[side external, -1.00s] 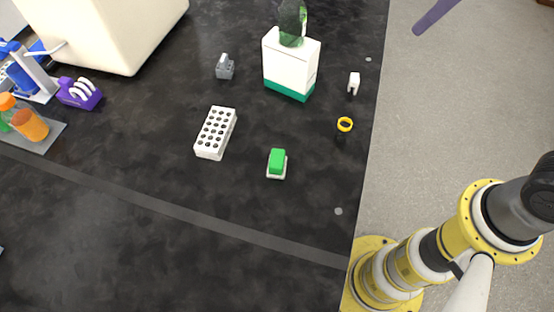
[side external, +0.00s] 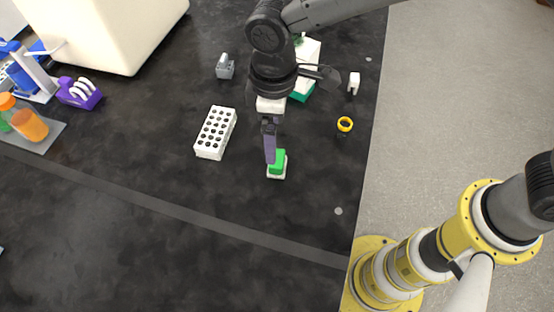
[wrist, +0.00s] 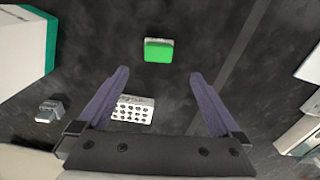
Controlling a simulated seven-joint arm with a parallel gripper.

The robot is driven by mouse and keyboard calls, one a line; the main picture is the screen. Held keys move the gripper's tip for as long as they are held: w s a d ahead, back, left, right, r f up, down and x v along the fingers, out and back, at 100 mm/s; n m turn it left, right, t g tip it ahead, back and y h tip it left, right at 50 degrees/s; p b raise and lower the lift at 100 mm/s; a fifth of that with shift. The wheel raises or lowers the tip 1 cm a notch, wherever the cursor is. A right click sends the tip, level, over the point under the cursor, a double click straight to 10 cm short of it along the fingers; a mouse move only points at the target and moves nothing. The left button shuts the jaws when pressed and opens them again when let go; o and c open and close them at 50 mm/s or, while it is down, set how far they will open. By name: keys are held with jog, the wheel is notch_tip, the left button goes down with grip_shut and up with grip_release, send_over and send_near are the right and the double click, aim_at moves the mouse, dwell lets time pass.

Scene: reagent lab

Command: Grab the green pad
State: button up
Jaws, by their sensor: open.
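The green pad (side external: 277,158) sits on a small white base (side external: 276,173) on the dark bench in the side view. In the wrist view the green pad (wrist: 159,52) lies beyond the fingertips, near the top and between the lines of the two fingers. My gripper (side external: 270,160) shows purple fingers hanging over the pad in the side view, partly covering it. In the wrist view my gripper (wrist: 160,78) is wide open with nothing between its fingers. I cannot tell the exact height above the pad.
A white rack with holes (side external: 215,133) stands left of the pad. A white and green box (side external: 309,52) is behind my arm. A grey item (side external: 225,67), a yellow ring (side external: 345,125) and a small white piece (side external: 354,82) lie around. The bench in front of the pad is clear.

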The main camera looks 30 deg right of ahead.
aim_at(277, 163)
jog(key=f, duration=1)
jog(key=shift+d+f, duration=0.1)
jog(key=shift+d, duration=0.15)
jog(key=c, duration=1.4)
